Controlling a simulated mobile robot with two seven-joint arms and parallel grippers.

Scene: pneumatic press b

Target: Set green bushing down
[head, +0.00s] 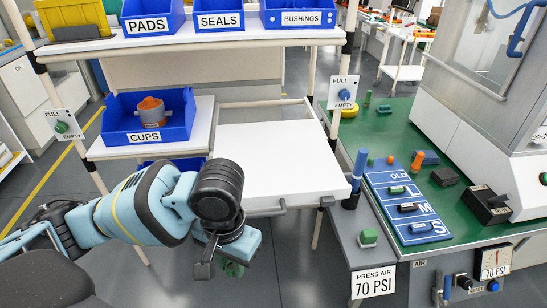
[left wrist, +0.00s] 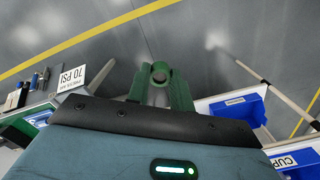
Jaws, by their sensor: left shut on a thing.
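My left gripper (head: 231,268) hangs over open floor, in front of and below the white pull-out shelf. In the left wrist view its green fingers (left wrist: 161,88) are closed on the green bushing (left wrist: 160,71), a small ring with a hole through it. The bushing is clear of any surface there. In the head view, the green part under the wrist is small and partly hidden, so I cannot separate bushing from fingers. My right gripper is in neither view.
The white pull-out shelf (head: 268,150) is empty. A blue CUPS bin (head: 116,121) holding an orange-grey part stands left. The BUSHINGS bin (head: 300,19) is on the top shelf. Right, a green bench (head: 400,117) carries a blue L/M/S board (head: 383,181), loose parts and the press.

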